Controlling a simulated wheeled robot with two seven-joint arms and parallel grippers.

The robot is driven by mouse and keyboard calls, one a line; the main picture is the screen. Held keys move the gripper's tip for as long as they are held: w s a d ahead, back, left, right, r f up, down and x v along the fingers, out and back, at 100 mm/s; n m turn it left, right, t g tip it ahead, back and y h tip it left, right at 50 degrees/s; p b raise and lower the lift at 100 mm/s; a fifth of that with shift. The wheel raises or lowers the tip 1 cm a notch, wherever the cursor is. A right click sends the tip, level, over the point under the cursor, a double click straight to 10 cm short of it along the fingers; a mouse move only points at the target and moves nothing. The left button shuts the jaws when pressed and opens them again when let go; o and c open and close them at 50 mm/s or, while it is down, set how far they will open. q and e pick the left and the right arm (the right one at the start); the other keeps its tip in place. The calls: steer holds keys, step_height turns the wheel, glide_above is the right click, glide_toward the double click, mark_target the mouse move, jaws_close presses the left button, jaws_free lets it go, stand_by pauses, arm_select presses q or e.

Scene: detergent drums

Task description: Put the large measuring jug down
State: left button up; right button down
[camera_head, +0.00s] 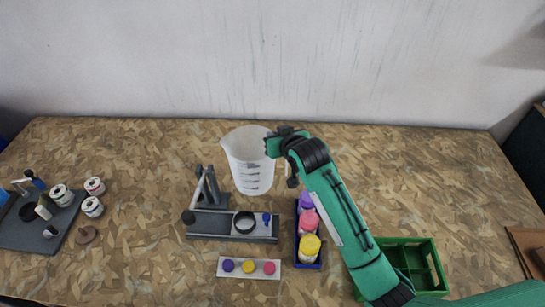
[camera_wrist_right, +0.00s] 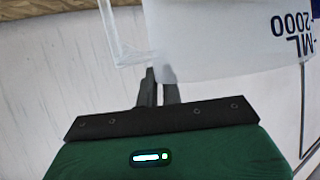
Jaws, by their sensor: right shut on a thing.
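The large measuring jug (camera_head: 249,160) is a translucent white beaker with dark graduation marks, standing upright in the head view behind the grey stand. My right gripper (camera_head: 285,141) is at the jug's right side, shut on it. In the right wrist view the jug (camera_wrist_right: 220,40) fills the upper right with "ML 2000" print upside down, and the gripper (camera_wrist_right: 160,85) has its fingers together at the clear handle. I cannot tell whether the jug's base touches the table. My left gripper is not in view.
A grey stand with a black ring (camera_head: 244,222) is in front of the jug. A blue tray (camera_head: 308,262) holds purple, pink and yellow drums. A green crate (camera_head: 408,243) stands to the right, partly behind my arm. The table's back left is clear.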

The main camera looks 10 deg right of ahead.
step_height(320, 180, down, 3)
steer(key=shift+f, duration=0.85)
step_height(320, 180, down, 4)
steer(key=shift+f+p, duration=0.1)
steer(key=shift+p, duration=0.35)
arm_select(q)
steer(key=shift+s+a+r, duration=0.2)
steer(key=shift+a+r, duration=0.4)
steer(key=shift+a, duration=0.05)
arm_select(e)
steer(key=c, duration=1.6)
jaws_free()
steer(key=shift+o, duration=0.2)
